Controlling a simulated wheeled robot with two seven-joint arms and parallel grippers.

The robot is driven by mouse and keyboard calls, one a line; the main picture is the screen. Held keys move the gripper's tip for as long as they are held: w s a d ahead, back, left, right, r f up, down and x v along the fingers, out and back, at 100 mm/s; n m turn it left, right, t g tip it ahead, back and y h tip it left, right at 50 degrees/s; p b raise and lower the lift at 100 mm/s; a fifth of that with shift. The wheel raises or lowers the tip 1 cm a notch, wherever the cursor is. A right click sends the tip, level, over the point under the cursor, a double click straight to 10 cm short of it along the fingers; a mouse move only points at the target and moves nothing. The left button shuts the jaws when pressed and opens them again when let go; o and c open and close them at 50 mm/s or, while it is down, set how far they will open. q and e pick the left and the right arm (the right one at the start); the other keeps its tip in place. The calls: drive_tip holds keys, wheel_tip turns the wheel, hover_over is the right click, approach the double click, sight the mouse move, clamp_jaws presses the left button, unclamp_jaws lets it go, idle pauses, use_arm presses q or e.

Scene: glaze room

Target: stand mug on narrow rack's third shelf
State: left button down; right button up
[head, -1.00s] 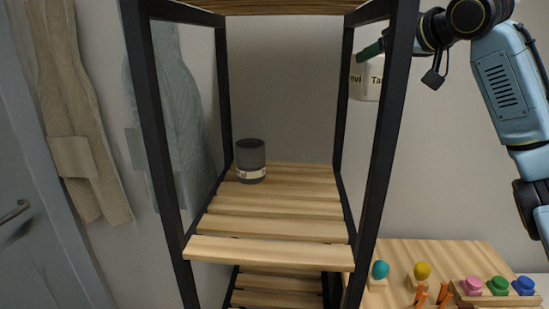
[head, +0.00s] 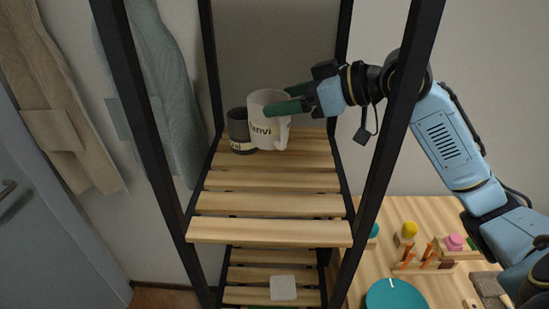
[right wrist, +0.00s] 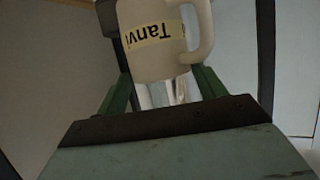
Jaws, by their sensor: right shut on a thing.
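The white mug (head: 262,130) with a "Tanvi" label is inside the narrow black-framed rack (head: 397,150), over the back of its slatted wooden shelf (head: 270,204). My right gripper (head: 288,99) reaches in from the right and its green fingers are shut on the mug. The mug looks upright, with its base at or just above the slats; I cannot tell if it touches. In the right wrist view the mug (right wrist: 150,62) sits between the fingers, handle to the right. My left gripper is not in view.
A dark grey mug (head: 237,128) stands close on the left of the white mug; I cannot tell if they touch. The shelf's front slats are bare. A lower shelf holds a pale square thing (head: 283,288). A wooden table (head: 400,215) with a teal plate (head: 396,296) is at right.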

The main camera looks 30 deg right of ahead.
wheel_tip(320, 180, down, 10)
drive_tip(key=shift+r, duration=0.25)
drive_tip(key=shift+f+b, duration=0.1)
drive_tip(key=shift+b, duration=0.2)
drive_tip(key=shift+f, duration=0.15)
drive_tip(key=o, duration=1.5)
drive_tip(key=shift+r+b+v, duration=0.2)
drive_tip(key=shift+b+v, duration=0.5)
drive_tip(key=shift+v, duration=3.15)
